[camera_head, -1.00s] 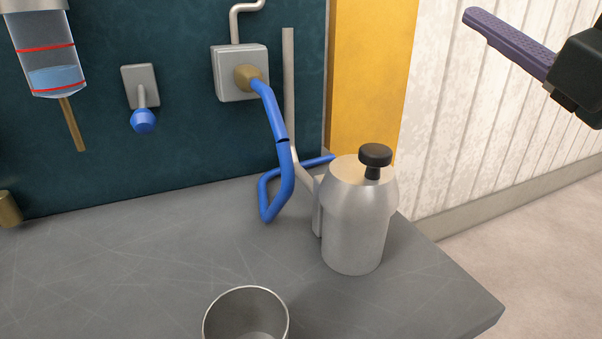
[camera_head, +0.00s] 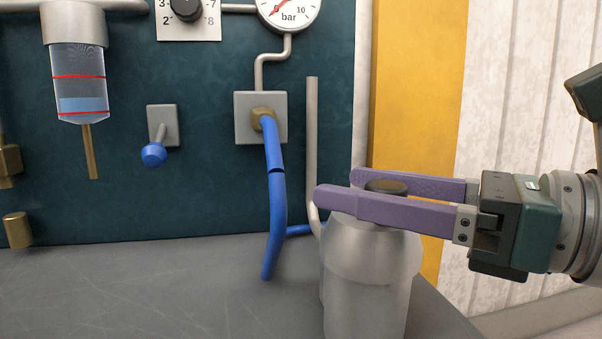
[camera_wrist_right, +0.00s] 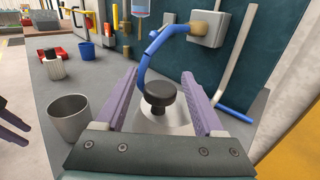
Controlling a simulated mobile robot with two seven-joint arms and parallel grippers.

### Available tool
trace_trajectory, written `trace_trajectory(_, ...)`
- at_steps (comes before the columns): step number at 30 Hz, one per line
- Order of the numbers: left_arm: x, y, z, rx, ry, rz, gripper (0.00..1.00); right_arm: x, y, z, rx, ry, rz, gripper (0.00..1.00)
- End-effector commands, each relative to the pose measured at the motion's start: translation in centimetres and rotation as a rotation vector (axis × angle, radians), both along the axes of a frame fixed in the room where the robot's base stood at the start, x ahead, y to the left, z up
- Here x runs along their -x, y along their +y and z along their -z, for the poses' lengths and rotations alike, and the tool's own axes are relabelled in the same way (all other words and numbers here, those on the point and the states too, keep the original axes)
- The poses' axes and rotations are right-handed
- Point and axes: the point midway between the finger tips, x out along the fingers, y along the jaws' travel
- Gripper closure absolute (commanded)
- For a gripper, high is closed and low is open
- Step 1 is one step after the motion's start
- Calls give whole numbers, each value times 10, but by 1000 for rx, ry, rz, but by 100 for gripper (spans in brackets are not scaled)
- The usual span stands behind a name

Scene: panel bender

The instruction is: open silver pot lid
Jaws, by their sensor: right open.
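The silver pot (camera_head: 368,290) stands upright at the right end of the grey workbench. Its black lid knob (camera_head: 386,187) sits on top, and the lid looks closed. My right gripper (camera_head: 337,187) comes in from the right with its purple fingers level at knob height, one on each side of the knob. In the right wrist view the black knob (camera_wrist_right: 159,95) stands between the open fingers, with a gap on both sides. The silver lid top (camera_wrist_right: 165,123) shows below it. Dark purple fingers of my left gripper (camera_wrist_right: 12,132) show at the left edge; their opening is unclear.
A blue hose (camera_head: 275,215) hangs from a wall box behind the pot, near the fingertips. A grey upright pipe (camera_head: 312,140) stands close by. An open metal cup (camera_wrist_right: 69,117) is left of the pot. The bench front left (camera_head: 130,290) is clear.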

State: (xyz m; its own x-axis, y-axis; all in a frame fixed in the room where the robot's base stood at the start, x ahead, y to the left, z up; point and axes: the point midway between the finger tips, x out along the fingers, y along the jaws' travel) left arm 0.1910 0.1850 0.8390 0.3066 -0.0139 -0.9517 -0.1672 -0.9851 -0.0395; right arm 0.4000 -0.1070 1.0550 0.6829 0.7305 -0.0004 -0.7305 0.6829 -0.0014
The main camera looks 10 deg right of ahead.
Motion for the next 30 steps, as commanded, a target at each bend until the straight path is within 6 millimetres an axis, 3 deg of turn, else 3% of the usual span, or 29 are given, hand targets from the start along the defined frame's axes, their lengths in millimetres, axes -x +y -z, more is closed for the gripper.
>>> trace_trajectory(5, 0, 0, -2, 0, 0, 0, 50, -10, 11, 0, -2, 1, 0, 30)
trace_trajectory(13, 0, -1, -2, 2, 0, 1, 50, -12, 13, 1, -1, 1, 0, 30)
trace_trajectory(30, 0, -3, -2, 11, 1, -6, 50, -11, 12, 0, -1, 1, 0, 93)
